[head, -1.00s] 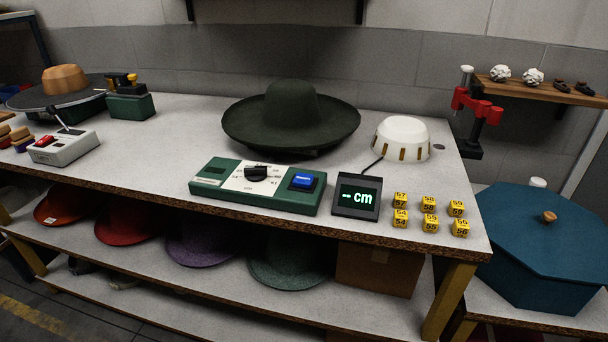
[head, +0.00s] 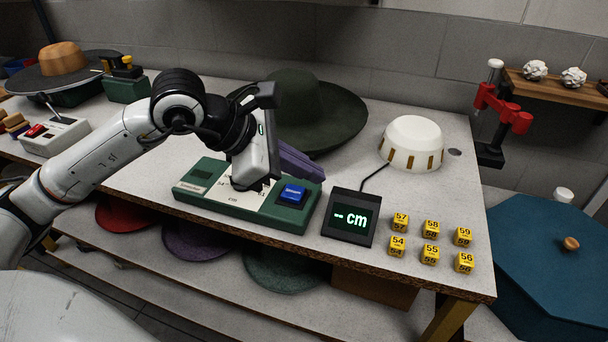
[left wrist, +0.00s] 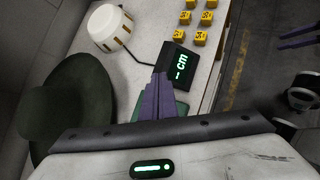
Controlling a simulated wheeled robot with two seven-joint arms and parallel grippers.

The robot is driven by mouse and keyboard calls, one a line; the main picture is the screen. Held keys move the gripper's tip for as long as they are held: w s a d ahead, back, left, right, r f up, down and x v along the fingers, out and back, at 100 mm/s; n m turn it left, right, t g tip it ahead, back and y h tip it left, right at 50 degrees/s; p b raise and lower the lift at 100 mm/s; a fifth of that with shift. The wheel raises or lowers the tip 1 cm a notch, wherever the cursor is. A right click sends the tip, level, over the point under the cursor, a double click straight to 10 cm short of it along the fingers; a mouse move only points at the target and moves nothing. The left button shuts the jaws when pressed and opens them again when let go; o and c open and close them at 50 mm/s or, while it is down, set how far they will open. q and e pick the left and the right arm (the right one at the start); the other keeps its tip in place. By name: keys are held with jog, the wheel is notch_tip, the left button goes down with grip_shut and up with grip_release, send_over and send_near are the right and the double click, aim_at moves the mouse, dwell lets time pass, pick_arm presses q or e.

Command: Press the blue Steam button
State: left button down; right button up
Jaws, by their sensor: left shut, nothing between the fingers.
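The green control box (head: 190,190) lies near the table's front edge, with a pale middle panel. The blue Steam button (head: 292,193) is on its right part and shows clear in the head view. My left gripper (head: 318,172) reaches over the box from the left. Its purple fingers are shut and empty, above and behind the button, apart from it. In the left wrist view the shut fingers (left wrist: 160,80) point toward the display, with a bit of the green box behind them; the button is hidden there. The box's black knob is hidden by the left gripper in the head view.
The black "-- cm" display (head: 350,217) stands right of the box. Several yellow number cubes (head: 431,228) lie farther right. A dark green hat (head: 330,110) and a white domed block (head: 412,142) stand behind. Two purple bars (left wrist: 299,37) show at the wrist view's right edge, possibly my right fingers.

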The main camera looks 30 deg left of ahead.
aim_at(288, 194)
pick_arm(q)
jog(key=w+a+r+t+y, duration=0.1)
jog(key=w+a+r+y, duration=0.1)
jog(key=a, duration=0.4)
jog(key=shift+r+y, duration=0.6)
jog(key=shift+r, duration=0.1)
pick_arm(e)
jog(key=shift+w+r, duration=0.1)
jog(key=shift+w, duration=0.05)
pick_arm(q)
jog(key=shift+f, duration=0.1)
